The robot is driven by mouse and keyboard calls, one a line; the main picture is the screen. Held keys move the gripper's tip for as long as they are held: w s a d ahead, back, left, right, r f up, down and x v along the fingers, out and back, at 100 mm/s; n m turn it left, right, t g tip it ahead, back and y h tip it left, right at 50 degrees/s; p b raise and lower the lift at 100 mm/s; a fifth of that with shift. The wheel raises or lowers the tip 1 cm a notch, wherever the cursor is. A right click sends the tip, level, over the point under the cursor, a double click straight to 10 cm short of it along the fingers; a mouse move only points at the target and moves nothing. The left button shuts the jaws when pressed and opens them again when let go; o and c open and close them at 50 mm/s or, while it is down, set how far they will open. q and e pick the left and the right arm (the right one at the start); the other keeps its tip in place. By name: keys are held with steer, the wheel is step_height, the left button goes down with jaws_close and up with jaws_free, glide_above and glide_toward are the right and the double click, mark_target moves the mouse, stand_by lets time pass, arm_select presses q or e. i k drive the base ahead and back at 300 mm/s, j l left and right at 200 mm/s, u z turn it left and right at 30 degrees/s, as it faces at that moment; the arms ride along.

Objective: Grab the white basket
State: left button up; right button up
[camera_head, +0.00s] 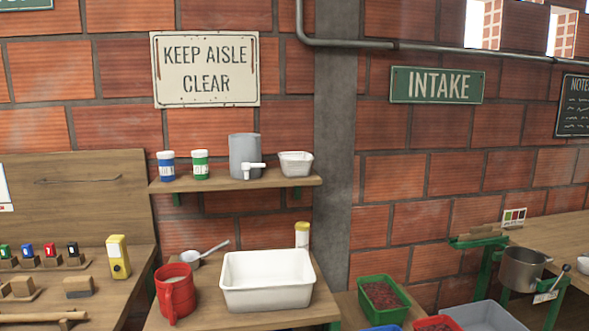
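A small white basket (296,164) stands upright at the right end of the wooden wall shelf (235,184). It looks empty, though its inside is mostly hidden. A larger white rectangular tub (267,298) sits on the wooden table below the shelf. Its inside looks empty. Neither of my grippers shows in the head view.
A grey container with a white tap (243,155) stands just left of the basket, with blue (166,166) and green (200,164) jars further left. Below are a red mug (176,294), a scoop (204,251) and a yellow-topped bottle (302,234). A green crate (384,297) stands right.

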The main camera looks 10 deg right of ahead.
mark_target(293, 164)
steer(key=i+l, duration=0.15)
steer(key=i, duration=0.3)
steer(key=i+l, duration=0.15)
steer(key=i, duration=0.25)
steer(key=i+l, duration=0.2)
steer(key=i, duration=0.25)
steer(key=z, duration=1.7)
